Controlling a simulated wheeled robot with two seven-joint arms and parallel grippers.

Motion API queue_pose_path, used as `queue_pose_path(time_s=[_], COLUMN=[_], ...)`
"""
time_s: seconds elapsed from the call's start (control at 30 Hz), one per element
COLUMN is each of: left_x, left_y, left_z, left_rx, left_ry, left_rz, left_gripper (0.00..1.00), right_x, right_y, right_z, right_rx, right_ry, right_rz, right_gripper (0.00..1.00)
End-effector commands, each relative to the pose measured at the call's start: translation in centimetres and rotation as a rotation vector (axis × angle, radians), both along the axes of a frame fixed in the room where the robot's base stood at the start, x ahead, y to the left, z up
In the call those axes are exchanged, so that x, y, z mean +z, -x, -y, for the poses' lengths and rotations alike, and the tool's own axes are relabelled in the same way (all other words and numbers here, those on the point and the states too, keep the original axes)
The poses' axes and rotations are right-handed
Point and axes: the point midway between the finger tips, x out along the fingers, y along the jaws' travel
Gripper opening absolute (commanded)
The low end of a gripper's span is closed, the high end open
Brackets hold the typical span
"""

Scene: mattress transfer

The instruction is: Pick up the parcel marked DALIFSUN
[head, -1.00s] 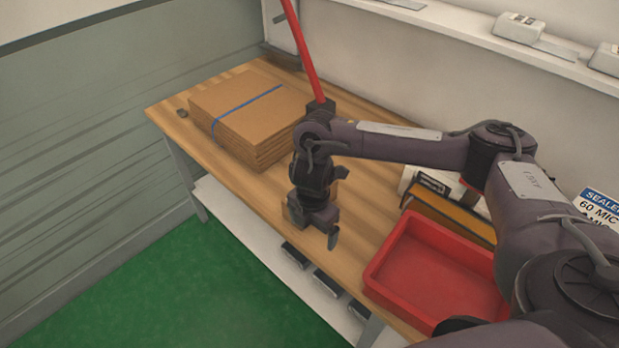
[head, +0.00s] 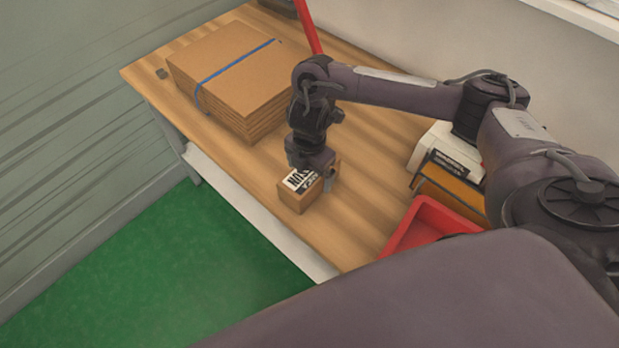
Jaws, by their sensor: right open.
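A small brown cardboard parcel (head: 291,195) with a black-and-white label sits on the wooden table (head: 225,158) near its front edge. Part of the label is covered by my gripper, and the lettering that shows is too small and partial to read surely as DALIFSUN. My right gripper (head: 314,172) points down at the parcel, with its open fingers over and beside the parcel's top. I cannot tell whether the fingers touch it. My left gripper is not in view.
A stack of flat cardboard (head: 235,75) tied with a blue strap lies at the back left. A red tray (head: 425,222), an orange-and-black box (head: 450,188) and a white object (head: 437,143) stand to the right. A red pole (head: 306,25) rises behind.

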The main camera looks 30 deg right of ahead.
Motion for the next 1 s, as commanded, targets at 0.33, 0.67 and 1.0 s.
queue_pose_path(time_s=[0.33, 0.67, 1.0], left_x=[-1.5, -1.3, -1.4], left_y=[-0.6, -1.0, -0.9], left_z=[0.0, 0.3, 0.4], left_rx=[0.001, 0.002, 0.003], left_ry=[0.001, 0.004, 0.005], left_rz=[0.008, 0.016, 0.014], left_gripper=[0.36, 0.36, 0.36], right_x=[-4.0, -3.9, -3.9], right_y=[-0.1, -0.2, -0.2], right_z=[0.1, 0.1, 0.1], right_rx=[0.0, 0.001, 0.001], right_ry=[0.0, 0.0, 0.0], right_rz=[-0.002, -0.001, -0.001], right_gripper=[0.93, 0.76, 0.32])
